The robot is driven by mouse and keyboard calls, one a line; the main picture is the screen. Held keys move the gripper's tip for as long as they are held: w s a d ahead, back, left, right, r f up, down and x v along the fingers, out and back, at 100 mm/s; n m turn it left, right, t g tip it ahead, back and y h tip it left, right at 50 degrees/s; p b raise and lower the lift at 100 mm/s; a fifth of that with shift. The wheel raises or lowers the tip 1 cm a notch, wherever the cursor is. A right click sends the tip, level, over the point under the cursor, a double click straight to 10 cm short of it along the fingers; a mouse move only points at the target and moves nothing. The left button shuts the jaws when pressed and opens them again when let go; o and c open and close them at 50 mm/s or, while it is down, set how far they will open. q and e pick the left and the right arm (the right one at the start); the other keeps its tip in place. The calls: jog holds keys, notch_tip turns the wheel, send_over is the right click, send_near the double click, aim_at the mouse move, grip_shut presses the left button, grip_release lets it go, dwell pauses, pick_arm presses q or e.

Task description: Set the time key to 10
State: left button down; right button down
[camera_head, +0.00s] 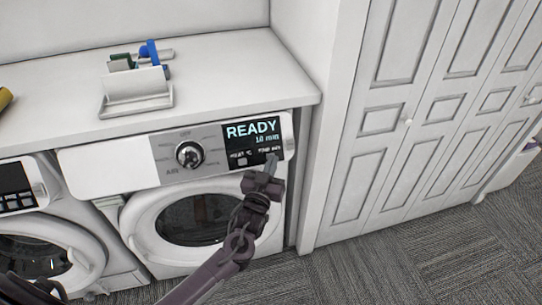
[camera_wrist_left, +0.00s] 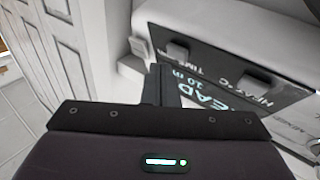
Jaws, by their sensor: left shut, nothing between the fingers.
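The dryer's control panel (camera_head: 253,143) has a dark display reading READY and 10 min. Below are the labels HEAT °C and TIME MIN, with a small grey key under each. The heat key (camera_head: 242,161) is in clear view. My left gripper (camera_head: 271,160) is shut and empty, its fingertips at the time key, partly covering it in the head view. In the left wrist view the time key (camera_wrist_left: 178,50) and heat key (camera_wrist_left: 258,79) stick out from the panel; the shut fingers (camera_wrist_left: 160,80) are close below the time key. I cannot tell whether they touch it. My right gripper is out of view.
A round knob (camera_head: 189,154) sits left of the display, above the dryer's round door (camera_head: 196,218). Another machine (camera_head: 30,215) stands at the left. The white countertop (camera_head: 225,75) holds a small tray (camera_head: 137,101). White closet doors (camera_head: 385,130) stand right; the carpet (camera_head: 400,260) is clear.

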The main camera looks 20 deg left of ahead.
pick_arm(q)
jog(key=s+p, duration=0.1)
jog(key=s+d+r+p, duration=0.2)
jog(key=shift+s+d+r+p, duration=0.15)
jog(key=shift+s+d+p, duration=0.1)
jog(key=shift+s+p, duration=0.15)
dwell(1.1)
